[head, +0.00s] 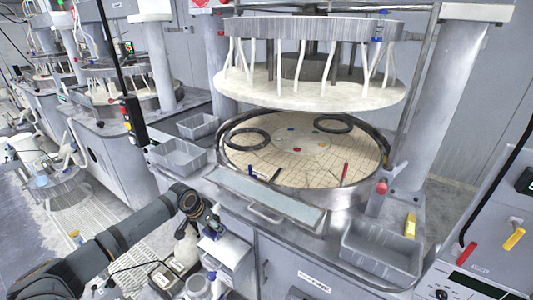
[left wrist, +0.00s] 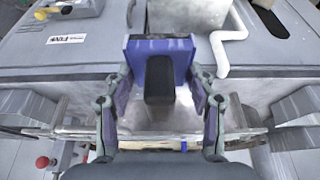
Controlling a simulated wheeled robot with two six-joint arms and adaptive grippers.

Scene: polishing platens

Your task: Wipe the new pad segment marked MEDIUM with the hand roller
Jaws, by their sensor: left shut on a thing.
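My left gripper (head: 203,218) is in front of the machine, low and left of the grey-blue front tray. In the left wrist view its fingers (left wrist: 160,97) stand on both sides of a blue block with a black grip (left wrist: 160,50) and are shut on it. I cannot tell whether this is the hand roller. The round platen (head: 257,174) carries beige pad segments (head: 300,162). No MEDIUM marking is readable in the head view. My right gripper is not in view.
Two black rings (head: 247,138) (head: 333,123) lie on the platen under the raised upper plate (head: 310,95). A flat tray (head: 265,198) spans the platen's front. Grey bins stand at left (head: 180,158) and right (head: 382,255). A FINE label (left wrist: 66,39) shows in the wrist view.

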